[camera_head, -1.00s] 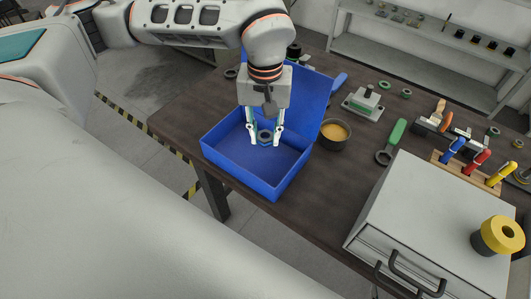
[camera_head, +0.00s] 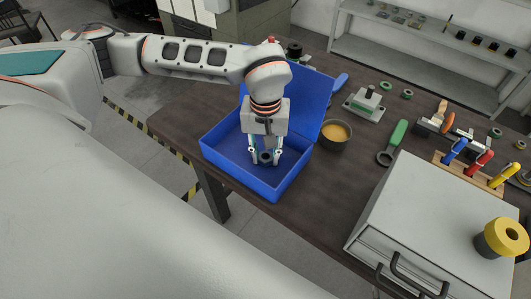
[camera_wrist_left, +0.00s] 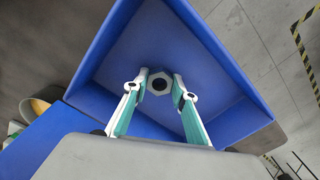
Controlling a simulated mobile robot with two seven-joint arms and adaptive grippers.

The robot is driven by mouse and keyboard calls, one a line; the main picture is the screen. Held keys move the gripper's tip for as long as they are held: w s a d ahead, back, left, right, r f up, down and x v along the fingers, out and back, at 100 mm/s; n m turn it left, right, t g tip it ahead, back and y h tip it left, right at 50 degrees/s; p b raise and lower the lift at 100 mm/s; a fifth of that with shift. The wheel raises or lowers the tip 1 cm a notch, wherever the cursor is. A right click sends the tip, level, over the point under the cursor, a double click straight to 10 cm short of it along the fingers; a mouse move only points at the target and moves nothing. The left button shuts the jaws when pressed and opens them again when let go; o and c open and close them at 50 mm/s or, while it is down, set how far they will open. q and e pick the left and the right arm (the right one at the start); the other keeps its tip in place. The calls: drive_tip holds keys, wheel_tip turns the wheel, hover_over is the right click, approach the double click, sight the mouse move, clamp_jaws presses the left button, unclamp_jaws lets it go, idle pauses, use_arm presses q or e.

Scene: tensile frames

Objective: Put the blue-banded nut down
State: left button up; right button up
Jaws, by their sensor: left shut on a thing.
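The nut (camera_head: 266,157) is a dark hexagonal piece between the fingertips of my left gripper (camera_head: 266,158). It also shows in the left wrist view (camera_wrist_left: 159,84), its dark hole facing the camera and a finger on either side. The blue band is hard to make out against the blue box. My left gripper is shut on the nut, pointing down inside the open blue box (camera_head: 225,158), low near its floor. I cannot tell whether the nut touches the floor. My right gripper is not in view.
The box's raised blue lid (camera_head: 312,95) stands behind the gripper. A round tub (camera_head: 335,134) sits right of the box. A green-handled tool (camera_head: 393,140), a grey drawer cabinet (camera_head: 420,205) and a yellow spool (camera_head: 503,238) are further right. The box floor left of the gripper is clear.

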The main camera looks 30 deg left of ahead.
use_arm(q)
drive_tip(key=o, duration=1.1)
drive_tip(key=shift+f, duration=0.15)
wheel_tip(320, 180, up, 12)
drive_tip(key=shift+r+p, duration=0.2)
drive_tip(key=shift+p, duration=0.3)
